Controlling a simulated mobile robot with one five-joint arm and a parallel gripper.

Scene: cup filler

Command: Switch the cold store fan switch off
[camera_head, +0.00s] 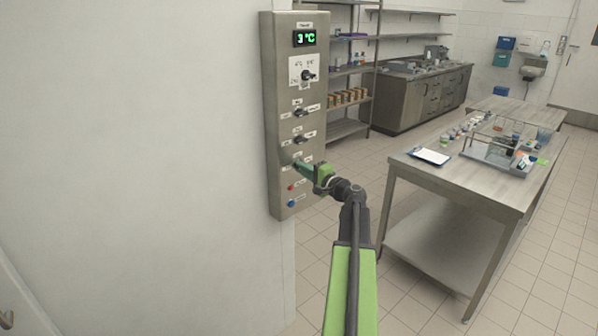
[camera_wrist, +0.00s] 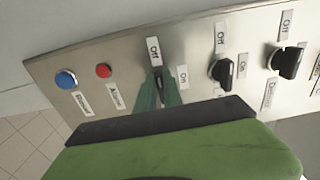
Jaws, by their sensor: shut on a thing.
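A steel control panel (camera_head: 296,85) on the wall carries several black rotary switches. My gripper (camera_head: 301,166) is at the lowest switch, just above the red and blue buttons. In the wrist view my gripper (camera_wrist: 158,84) is shut on this switch's knob (camera_wrist: 157,71). An "Off" label (camera_wrist: 153,50) is beyond the fingertips and an "On" label (camera_wrist: 182,76) is at their right. The fingers hide most of the knob, so its exact turn cannot be told. The switch's name label is hidden by the gripper.
A second switch (camera_wrist: 222,73) and a third switch (camera_wrist: 286,62) are to the right in the wrist view. A red button (camera_wrist: 103,71) and a blue button (camera_wrist: 66,79) are to the left. A steel table (camera_head: 470,180) stands right of my arm.

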